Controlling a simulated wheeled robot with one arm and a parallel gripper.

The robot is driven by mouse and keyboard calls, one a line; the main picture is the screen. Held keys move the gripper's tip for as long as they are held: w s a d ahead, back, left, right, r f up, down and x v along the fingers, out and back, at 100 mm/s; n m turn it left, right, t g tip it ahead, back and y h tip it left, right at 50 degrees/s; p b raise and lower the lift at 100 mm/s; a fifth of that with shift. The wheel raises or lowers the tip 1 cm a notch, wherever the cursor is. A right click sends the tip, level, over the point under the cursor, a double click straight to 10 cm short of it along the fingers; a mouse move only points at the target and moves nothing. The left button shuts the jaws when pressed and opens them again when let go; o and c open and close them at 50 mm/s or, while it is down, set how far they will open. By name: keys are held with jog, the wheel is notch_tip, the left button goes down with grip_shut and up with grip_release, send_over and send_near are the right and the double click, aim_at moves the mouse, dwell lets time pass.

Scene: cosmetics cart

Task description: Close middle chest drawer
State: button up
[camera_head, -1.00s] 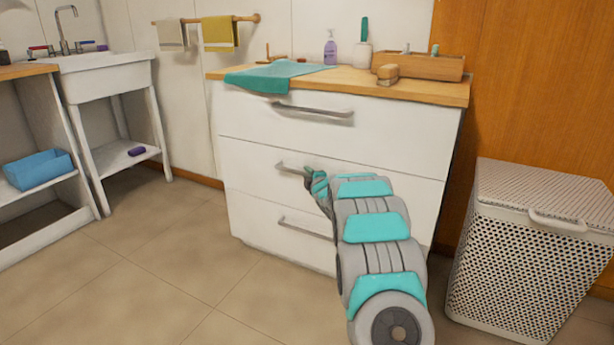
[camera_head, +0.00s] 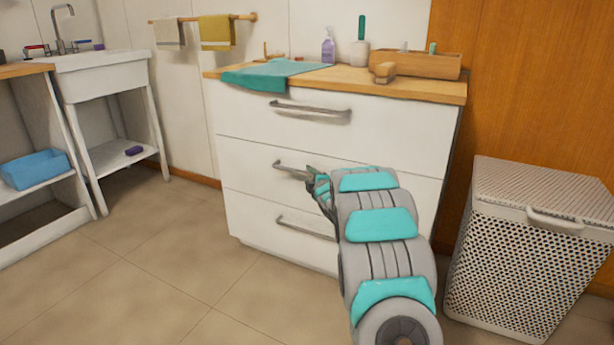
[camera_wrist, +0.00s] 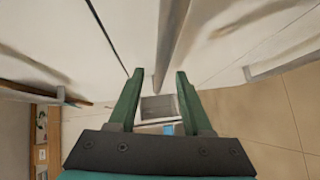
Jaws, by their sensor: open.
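The white chest has three drawers with grey bar handles. The middle chest drawer (camera_head: 245,172) looks flush with the drawers above and below in the head view; a small gap would be hard to tell. Its handle (camera_head: 288,168) is partly hidden at the right end by my gripper (camera_head: 313,180). In the wrist view my gripper (camera_wrist: 160,75) has its two green fingers apart with nothing held between them. A grey handle bar (camera_wrist: 170,45) lies just beyond the fingertips, near a white drawer front. Whether the fingers touch the handle or front I cannot tell.
The chest's wooden top (camera_head: 420,87) holds a teal towel (camera_head: 262,75), a bottle and a wooden box. A white perforated hamper (camera_head: 515,250) stands to the right. A sink stand (camera_head: 105,75) is at the left. The floor (camera_head: 170,260) in front is clear.

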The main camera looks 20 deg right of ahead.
jog(key=s, duration=0.3)
jog(key=shift+s+a+r, duration=0.2)
jog(key=shift+s+r, duration=0.1)
jog(key=shift+s, duration=0.1)
jog(key=s+a+r+m+g+p, duration=0.1)
jog(key=s+a+m+g, duration=0.4)
jog(key=s, duration=1.5)
jog(key=s+a+r+m+g+y+p, duration=0.1)
jog(key=s+a+m+g, duration=0.4)
jog(key=s+a, duration=0.8)
jog(key=s+a+m+g+p, duration=0.2)
jog(key=s+a+m+g, duration=0.3)
jog(key=s, duration=2.2)
jog(key=a+g, duration=0.3)
jog(key=a, duration=0.1)
jog(key=shift+a+r+y+p, duration=0.15)
jog(key=shift+r+y+p, duration=0.2)
jog(key=shift+r+y, duration=0.05)
jog(key=shift+s, duration=0.1)
